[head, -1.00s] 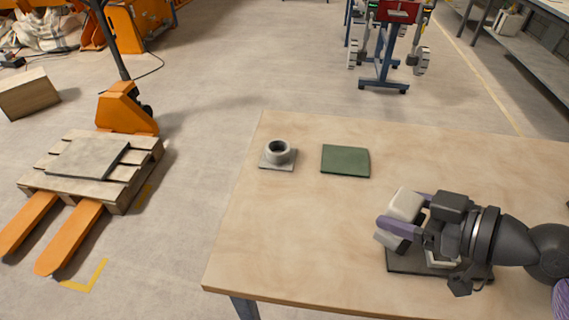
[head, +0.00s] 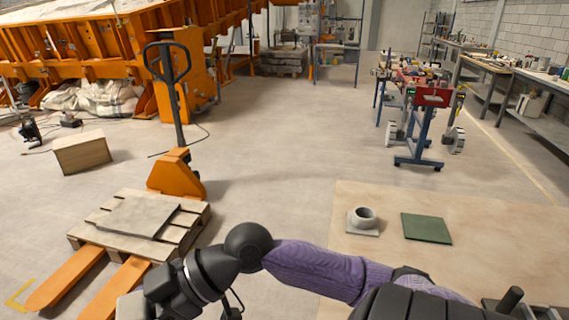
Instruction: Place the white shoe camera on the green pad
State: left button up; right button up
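The green pad (head: 427,228) lies flat and bare on the table, to the right in the head view. My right arm comes in from the lower right and reaches across to the lower left. My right gripper (head: 146,300) is at the bottom edge there, well left of the pad and the table. A white block, the white shoe camera (head: 130,306), shows at the gripper's end, cut off by the frame edge. The gripper appears shut on it, though the fingertips are mostly hidden. My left gripper is out of view.
A grey ring-shaped part on a square base (head: 364,219) stands just left of the pad on the wooden table (head: 480,213). A pallet (head: 190,222) on an orange pallet truck (head: 176,174) stands on the floor at left. The table around the pad's far side is clear.

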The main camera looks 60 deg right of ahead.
aim_at(426, 226)
jog(key=i+j+z, duration=0.25)
jog(key=i, duration=0.25)
jog(key=i+j+z, duration=0.25)
jog(key=i, duration=0.25)
jog(key=i+l+z, duration=0.2)
jog(key=z, duration=0.25)
jog(key=i+l+z, duration=0.1)
jog(key=i+z, duration=0.15)
jog(key=z, duration=0.25)
jog(key=i+z, duration=0.25)
jog(key=z, duration=0.2)
jog(key=i+j+z, duration=0.1)
jog(key=i+z, duration=0.15)
jog(key=z, duration=0.25)
jog(key=i+j+z, duration=0.15)
jog(key=z, duration=0.3)
jog(key=i+l+z, duration=0.4)
jog(key=i+z, duration=0.25)
jog(key=i, duration=0.2)
jog(key=i+z, duration=0.3)
jog(key=i+l, duration=0.05)
jog(key=i, duration=0.05)
